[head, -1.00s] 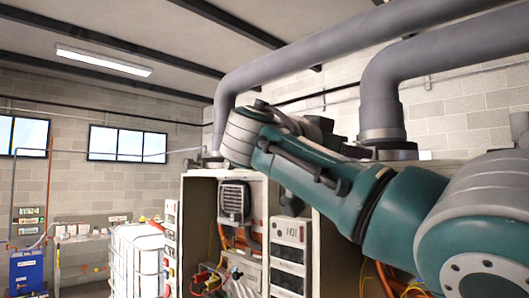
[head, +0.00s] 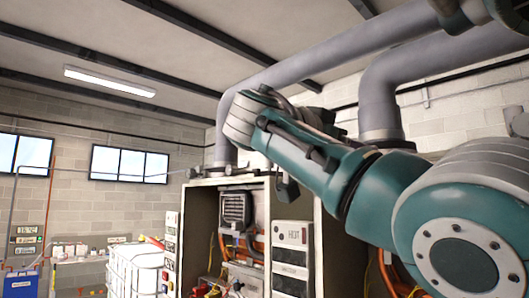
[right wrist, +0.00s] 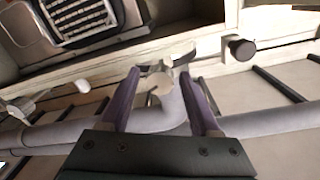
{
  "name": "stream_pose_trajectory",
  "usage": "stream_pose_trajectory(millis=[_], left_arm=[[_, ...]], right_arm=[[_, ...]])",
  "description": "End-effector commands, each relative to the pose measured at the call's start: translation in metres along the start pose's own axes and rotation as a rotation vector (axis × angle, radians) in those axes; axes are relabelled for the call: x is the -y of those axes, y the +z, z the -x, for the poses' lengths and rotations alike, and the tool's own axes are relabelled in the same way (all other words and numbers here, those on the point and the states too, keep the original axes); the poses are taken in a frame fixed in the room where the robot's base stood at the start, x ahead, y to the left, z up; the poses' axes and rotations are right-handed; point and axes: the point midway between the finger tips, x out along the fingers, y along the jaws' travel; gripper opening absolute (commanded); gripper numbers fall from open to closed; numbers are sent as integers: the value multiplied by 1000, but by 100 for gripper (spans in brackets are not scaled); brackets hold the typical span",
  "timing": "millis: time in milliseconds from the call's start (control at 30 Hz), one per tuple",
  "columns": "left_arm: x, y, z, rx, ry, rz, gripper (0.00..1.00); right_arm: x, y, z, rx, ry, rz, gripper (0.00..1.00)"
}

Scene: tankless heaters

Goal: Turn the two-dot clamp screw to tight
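My right gripper (right wrist: 163,82) is open in the right wrist view, its two purple fingers either side of a grey pipe elbow (right wrist: 168,108). A pale fitting (right wrist: 156,74) sits at the pipe's end between the fingertips; I cannot tell whether the fingers touch it. No two-dot mark is readable, so I cannot tell which part is the two-dot clamp screw. In the head view a flange with thin side rods (head: 218,169) sits at the pipe base on the cabinet. My right arm hides much of the cabinet top. My left gripper is not in view.
The open heater cabinet (head: 260,181) holds a vent grille (head: 236,209), wiring and a panel marked HOT (head: 292,233). Large grey pipes (head: 318,58) rise behind my arm. A dark knob (right wrist: 240,47) stands right of the fingers. A white tank (head: 135,268) is at left.

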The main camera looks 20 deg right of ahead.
Motion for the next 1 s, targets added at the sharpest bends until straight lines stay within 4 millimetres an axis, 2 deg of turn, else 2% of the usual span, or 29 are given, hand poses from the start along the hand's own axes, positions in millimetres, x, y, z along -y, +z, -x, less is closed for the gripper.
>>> stream_pose_trajectory(millis=[267, 367, 467, 700, 833, 1000], left_arm=[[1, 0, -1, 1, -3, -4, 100], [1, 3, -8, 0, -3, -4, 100], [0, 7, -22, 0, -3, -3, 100], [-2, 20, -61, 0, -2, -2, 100], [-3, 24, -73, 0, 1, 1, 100], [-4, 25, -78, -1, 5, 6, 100]], right_arm=[[0, 1, 0, 1, -1, 1, 68], [-1, 3, 5, 0, -2, -1, 68], [-2, 7, 17, 1, -4, -2, 68], [-2, 8, 63, 2, -5, -3, 68], [-1, 5, 84, 2, -4, -1, 68], [-1, 2, 98, 0, -2, 0, 68]])
